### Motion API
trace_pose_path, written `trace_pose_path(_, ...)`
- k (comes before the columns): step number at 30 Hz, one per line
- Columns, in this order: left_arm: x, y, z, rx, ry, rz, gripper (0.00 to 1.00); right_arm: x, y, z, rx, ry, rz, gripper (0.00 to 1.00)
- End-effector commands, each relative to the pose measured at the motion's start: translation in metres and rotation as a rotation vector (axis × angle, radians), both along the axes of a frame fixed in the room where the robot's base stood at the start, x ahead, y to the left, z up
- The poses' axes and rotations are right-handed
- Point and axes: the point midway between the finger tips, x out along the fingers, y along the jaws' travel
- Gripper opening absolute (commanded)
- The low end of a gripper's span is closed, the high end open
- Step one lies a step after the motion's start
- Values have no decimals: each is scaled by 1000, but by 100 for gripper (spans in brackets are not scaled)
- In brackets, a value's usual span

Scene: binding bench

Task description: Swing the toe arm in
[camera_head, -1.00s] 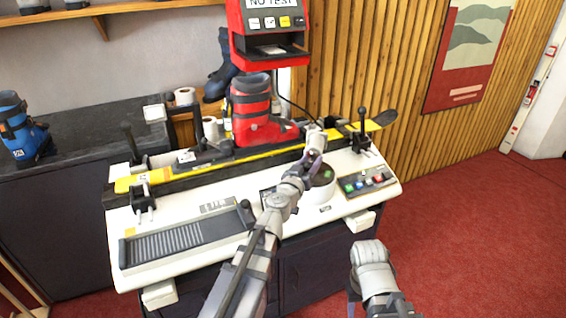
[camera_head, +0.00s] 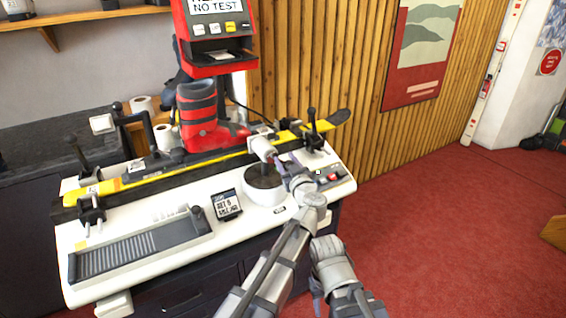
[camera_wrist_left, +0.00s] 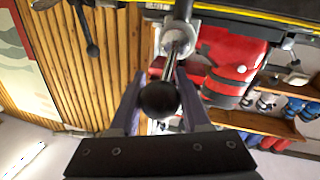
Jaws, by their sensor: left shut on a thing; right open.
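The toe arm shows in the left wrist view as a metal rod (camera_wrist_left: 171,68) with a black ball knob (camera_wrist_left: 159,99) on its end. My left gripper (camera_wrist_left: 158,112) is shut on the knob, with a finger on each side. In the head view my left gripper (camera_head: 284,163) is beside the white cylinder (camera_head: 262,147), above the bench's right part; the knob is hard to make out there. The red boot (camera_head: 198,120) stands upright at the yellow ski (camera_head: 165,171). My right gripper (camera_head: 316,287) is low in the head view, partly hidden by its arm, empty and away from the bench.
A round white base with a dark top (camera_head: 264,194) sits under the cylinder. A small display (camera_head: 227,204) stands left of it. Black clamps (camera_head: 91,208) hold the ski. A red machine (camera_head: 218,66) reading "NO TEST" rises behind the boot. Open red floor (camera_head: 430,220) lies right.

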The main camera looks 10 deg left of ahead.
Motion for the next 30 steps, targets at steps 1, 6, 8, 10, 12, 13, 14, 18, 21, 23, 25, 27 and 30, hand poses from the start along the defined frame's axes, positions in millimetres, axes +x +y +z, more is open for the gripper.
trace_pose_path(1, 3, -1, 1, 2, 0, 8, 0, 0, 0, 0, 0, 0, 0, 50)
trace_pose_path(6, 3, -1, 1, 4, -1, 26, 0, 0, 0, 0, 0, 0, 0, 50)
trace_pose_path(8, 3, -1, 1, 4, -1, 28, 0, 0, 0, 0, 0, 0, 0, 50)
trace_pose_path(10, 3, -1, 1, 4, -1, 28, 0, 0, 0, 0, 0, 0, 0, 50)
trace_pose_path(12, 3, -1, 1, 5, -1, 27, 0, 0, 0, 0, 0, 0, 0, 50)
trace_pose_path(13, 4, -1, 1, 5, -1, 27, 0, 0, 0, 0, 0, 0, 0, 50)
trace_pose_path(14, 4, -1, 1, 5, -1, 26, 0, 0, 0, 0, 0, 0, 0, 50)
trace_pose_path(18, 4, -2, 1, 5, -1, 25, 50, 0, 0, 1, 0, 0, 0, 50)
trace_pose_path(21, 4, -2, 1, 4, -1, 26, 61, 0, 0, 1, 0, 0, 0, 50)
trace_pose_path(23, 3, -1, 1, 4, -1, 26, 68, 0, 0, 0, 0, 0, 0, 50)
trace_pose_path(25, 3, -1, 1, 3, -1, 27, 76, 0, 0, 0, 0, 0, 0, 50)
trace_pose_path(27, 3, -1, 1, 3, -1, 27, 76, 0, 0, 0, 0, 0, 0, 50)
trace_pose_path(30, 2, -1, 0, 3, -1, 27, 76, 0, 0, 0, 0, 0, 0, 50)
